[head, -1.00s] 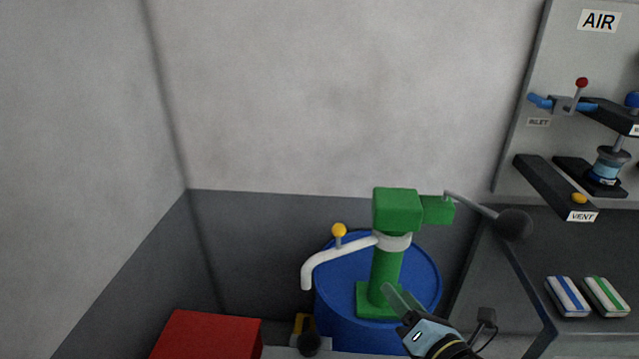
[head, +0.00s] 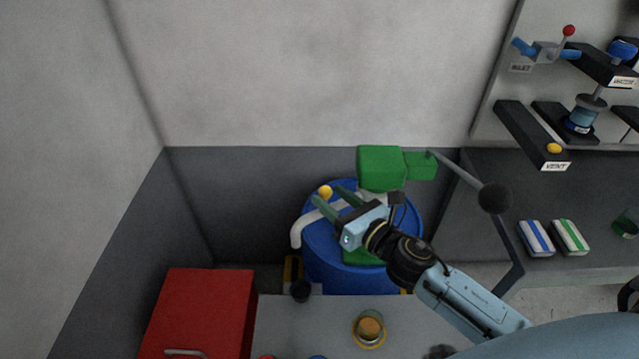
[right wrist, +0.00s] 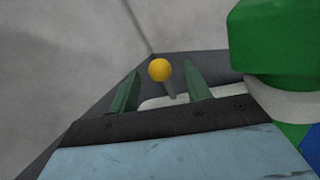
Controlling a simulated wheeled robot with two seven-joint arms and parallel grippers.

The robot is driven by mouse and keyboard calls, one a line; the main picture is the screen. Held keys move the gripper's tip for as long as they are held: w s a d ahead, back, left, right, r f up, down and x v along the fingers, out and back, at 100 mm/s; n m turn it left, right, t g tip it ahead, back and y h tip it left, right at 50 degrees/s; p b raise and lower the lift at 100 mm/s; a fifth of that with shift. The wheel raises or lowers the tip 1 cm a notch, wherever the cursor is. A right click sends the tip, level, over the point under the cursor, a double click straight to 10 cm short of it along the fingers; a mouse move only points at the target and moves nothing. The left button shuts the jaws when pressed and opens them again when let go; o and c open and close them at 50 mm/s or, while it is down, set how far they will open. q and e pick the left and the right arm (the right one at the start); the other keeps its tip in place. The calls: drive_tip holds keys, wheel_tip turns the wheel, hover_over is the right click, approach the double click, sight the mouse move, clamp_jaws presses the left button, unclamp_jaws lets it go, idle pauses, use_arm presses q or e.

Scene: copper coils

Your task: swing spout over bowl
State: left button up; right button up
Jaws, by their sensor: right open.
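A green pump (head: 380,167) stands on a blue drum (head: 345,278). Its white spout (head: 297,233) reaches out to the left, with its end bent down, and carries a yellow knob (head: 325,191) on a short stem. My right gripper (head: 326,194) is open at the knob. In the right wrist view the knob (right wrist: 159,69) shows between the two green fingertips, with no clear contact; its depth is hard to tell. The arm hides part of the pump column and spout. I cannot clearly identify a bowl. My left gripper is out of view.
A red box (head: 200,310) stands at the front left. A grey surface in front holds a round yellow-rimmed container (head: 369,328). The pump's dark ball-ended lever (head: 494,198) sticks out right. Striped blocks (head: 536,238) lie on the right bench.

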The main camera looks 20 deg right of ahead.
drive_tip(key=shift+x, duration=2.35)
clamp_jaws()
